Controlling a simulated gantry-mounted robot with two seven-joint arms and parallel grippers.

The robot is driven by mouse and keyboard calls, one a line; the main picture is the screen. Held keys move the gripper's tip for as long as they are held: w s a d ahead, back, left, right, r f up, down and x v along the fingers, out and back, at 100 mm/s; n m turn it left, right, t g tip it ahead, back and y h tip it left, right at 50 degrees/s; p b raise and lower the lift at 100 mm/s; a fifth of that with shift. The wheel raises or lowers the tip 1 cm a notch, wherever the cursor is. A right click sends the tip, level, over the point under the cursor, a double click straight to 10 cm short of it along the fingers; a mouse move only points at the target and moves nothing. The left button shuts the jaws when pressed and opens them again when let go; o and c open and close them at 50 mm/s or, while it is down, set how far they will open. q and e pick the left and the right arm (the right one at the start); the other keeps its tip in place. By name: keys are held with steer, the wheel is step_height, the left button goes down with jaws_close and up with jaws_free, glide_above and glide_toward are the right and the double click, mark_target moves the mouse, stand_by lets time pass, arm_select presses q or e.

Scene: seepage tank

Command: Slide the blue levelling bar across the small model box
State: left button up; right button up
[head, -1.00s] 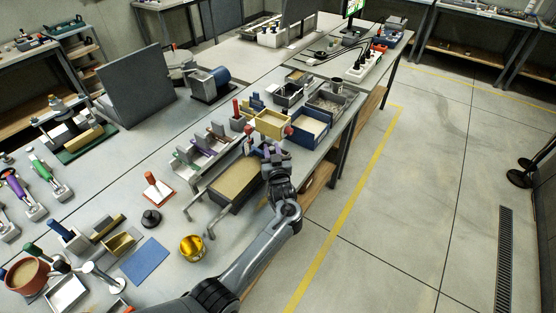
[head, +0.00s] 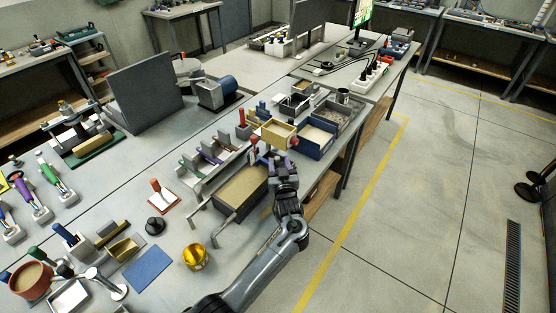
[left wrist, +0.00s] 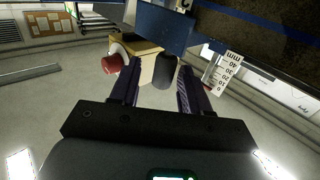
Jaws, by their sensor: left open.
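My left gripper (head: 275,160) is in the head view at the right end of the sand-filled box (head: 243,187), which looks like the small model box. Its open fingers (left wrist: 155,88) show in the left wrist view. Beyond them is a blue flat piece (left wrist: 165,24), apparently the levelling bar, with a dark rounded handle (left wrist: 166,70) that appears between or just past the fingertips. I cannot tell whether the fingers touch it. In the head view the bar is largely hidden by the gripper. My right gripper is in neither view.
A blue sand bin (head: 318,143) and a gold cup (head: 195,257) are nearby. Right of the table is open floor.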

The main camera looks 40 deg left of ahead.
arm_select(q)
steer(key=v, duration=0.8)
steer(key=shift+s+d+p, duration=0.25)
steer(key=shift+p, duration=0.15)
steer(key=shift+f, duration=0.15)
